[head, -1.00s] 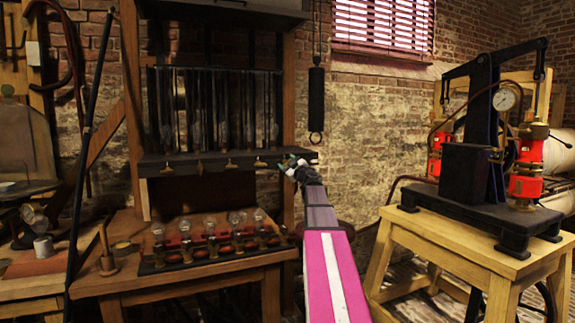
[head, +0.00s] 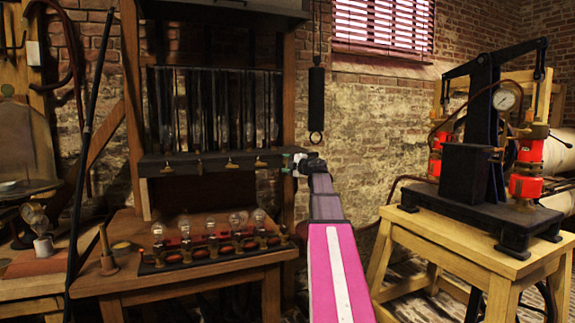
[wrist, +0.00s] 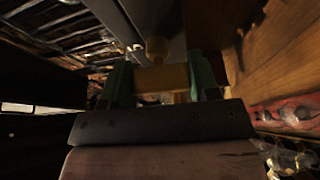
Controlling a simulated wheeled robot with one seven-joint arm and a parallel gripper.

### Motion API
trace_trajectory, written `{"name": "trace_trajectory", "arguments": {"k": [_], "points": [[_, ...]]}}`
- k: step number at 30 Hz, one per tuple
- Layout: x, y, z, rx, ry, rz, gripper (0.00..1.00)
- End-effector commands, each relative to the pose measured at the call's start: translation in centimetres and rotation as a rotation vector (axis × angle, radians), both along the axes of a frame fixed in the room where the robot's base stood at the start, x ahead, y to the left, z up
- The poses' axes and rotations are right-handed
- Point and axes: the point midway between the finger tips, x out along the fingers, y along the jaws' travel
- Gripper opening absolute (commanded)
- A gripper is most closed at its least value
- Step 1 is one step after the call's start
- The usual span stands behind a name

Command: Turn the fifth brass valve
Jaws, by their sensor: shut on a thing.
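A row of small brass valves hangs along the front of a dark shelf (head: 215,166) in the head view; one of them (head: 231,163) is near the middle. My gripper (head: 289,162) is at the right end of this row. In the wrist view its green fingers (wrist: 162,80) stand either side of a brass valve handle (wrist: 165,79) and are shut on it. A round brass part (wrist: 157,48) shows just beyond the handle. In the head view my gripper hides the fifth brass valve, so its angle is hard to tell there.
Tall dark glass jars (head: 215,110) stand above the shelf. Several glass bulbs (head: 236,222) stand on the wooden bench (head: 215,275) below. A black cylinder (head: 316,92) hangs just above and right of my gripper. A pump (head: 468,175) stands on a table at right.

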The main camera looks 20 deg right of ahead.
Motion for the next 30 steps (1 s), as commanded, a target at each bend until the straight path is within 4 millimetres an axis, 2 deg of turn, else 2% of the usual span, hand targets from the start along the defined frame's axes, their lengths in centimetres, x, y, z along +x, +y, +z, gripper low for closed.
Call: {"name": "trace_trajectory", "arguments": {"k": [9,22,23,25,30], "points": [[-0.07,0.04,-0.14,-0.086,-0.002,0.001,0.32],[-0.08,0.06,-0.16,-0.096,-0.002,0.001,0.32],[-0.08,0.06,-0.16,-0.096,-0.002,0.001,0.59],[-0.08,0.07,-0.14,-0.095,-0.001,0.001,0.81],[-0.05,0.04,-0.09,-0.092,-0.002,0.001,0.81]]}}
